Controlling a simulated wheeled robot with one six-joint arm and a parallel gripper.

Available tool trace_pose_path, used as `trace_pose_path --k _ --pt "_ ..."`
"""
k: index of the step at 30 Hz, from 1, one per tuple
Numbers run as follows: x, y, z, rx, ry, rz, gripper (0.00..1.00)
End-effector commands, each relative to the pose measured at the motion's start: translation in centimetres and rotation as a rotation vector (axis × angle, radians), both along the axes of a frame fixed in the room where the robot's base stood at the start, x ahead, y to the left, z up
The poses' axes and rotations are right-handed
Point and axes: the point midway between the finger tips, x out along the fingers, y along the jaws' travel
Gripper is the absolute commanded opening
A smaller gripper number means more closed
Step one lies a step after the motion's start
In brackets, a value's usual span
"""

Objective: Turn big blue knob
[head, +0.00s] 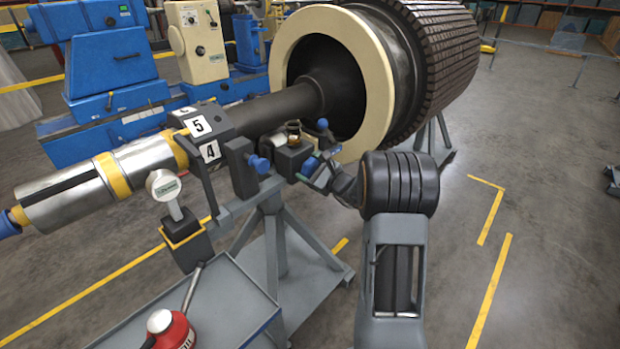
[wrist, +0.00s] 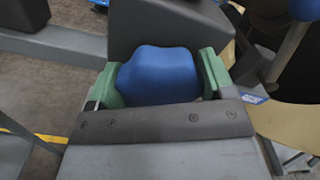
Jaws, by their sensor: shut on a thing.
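The big blue knob (wrist: 158,75) fills the space between the green fingertips of my gripper (wrist: 160,80) in the wrist view. A fingertip lies against each side of it. The knob sits against a dark block (wrist: 165,28) behind it. In the head view, my gripper (head: 318,172) is at the rotor stand, right of the shaft's bearing block, and largely hides the knob it holds. Another blue knob (head: 260,164) shows to the left on a dark block, and a small blue one (head: 322,124) shows above my gripper.
The rotor (head: 440,60) with its cream ring (head: 372,60) is close behind my gripper. A stand (head: 270,235) carries the shaft. The floor at right is mostly clear.

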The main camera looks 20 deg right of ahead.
Motion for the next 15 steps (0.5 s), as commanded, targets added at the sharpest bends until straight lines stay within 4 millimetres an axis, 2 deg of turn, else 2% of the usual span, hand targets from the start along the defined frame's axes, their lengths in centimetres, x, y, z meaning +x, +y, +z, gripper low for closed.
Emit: trace_pose_path --k 15 --pt "-0.03 0.04 -0.09 -0.072 -0.030 0.001 0.51"
